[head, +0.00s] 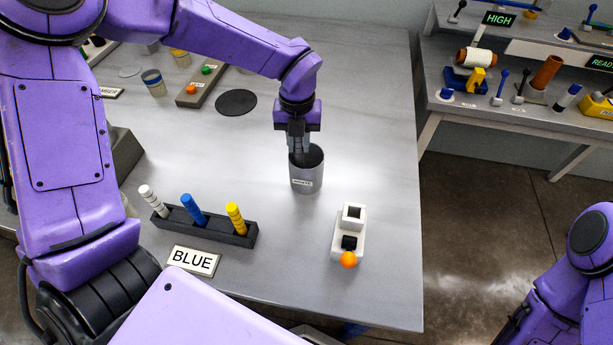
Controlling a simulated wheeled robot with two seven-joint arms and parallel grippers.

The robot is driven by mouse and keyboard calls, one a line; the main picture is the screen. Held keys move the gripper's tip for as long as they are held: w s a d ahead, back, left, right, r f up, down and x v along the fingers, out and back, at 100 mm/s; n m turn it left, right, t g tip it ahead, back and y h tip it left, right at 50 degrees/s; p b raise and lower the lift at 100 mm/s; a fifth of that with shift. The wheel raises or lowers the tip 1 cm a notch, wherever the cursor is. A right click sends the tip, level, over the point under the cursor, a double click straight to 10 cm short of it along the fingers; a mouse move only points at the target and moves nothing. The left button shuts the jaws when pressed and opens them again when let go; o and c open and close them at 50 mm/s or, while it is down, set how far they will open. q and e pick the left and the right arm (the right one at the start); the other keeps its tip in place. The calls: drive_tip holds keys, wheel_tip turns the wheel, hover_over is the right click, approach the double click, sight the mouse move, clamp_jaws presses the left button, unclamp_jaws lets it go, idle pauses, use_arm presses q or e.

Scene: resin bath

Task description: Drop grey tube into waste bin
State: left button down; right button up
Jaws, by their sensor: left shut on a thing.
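The waste bin (307,178) is a grey open cylinder with a small label, standing upright on the table. My left gripper (298,148) points down over the bin's mouth, its fingertips at about the rim. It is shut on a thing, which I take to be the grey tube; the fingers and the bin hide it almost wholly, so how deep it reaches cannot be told. My right arm shows at the right edge, with its gripper out of view.
A black rack (205,228) holds white, blue and yellow tubes, behind a BLUE sign (193,261). A white block device (347,234) with an orange ball stands right of the bin. A black disc (236,102) lies behind. A second bench (520,112) stands at the right.

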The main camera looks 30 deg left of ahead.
use_arm(q)
drive_tip(key=shift+f, duration=0.85)
drive_tip(key=shift+r, duration=0.1)
use_arm(e)
drive_tip(key=shift+f, duration=0.65)
use_arm(q)
drive_tip(key=c, duration=0.9)
unclamp_jaws()
wheel_tip(320, 180, up, 10)
drive_tip(key=shift+f+b, duration=0.2)
drive_tip(key=shift+b, duration=0.9)
drive_tip(key=shift+r, duration=0.5)
use_arm(e)
drive_tip(key=shift+f, duration=0.9)
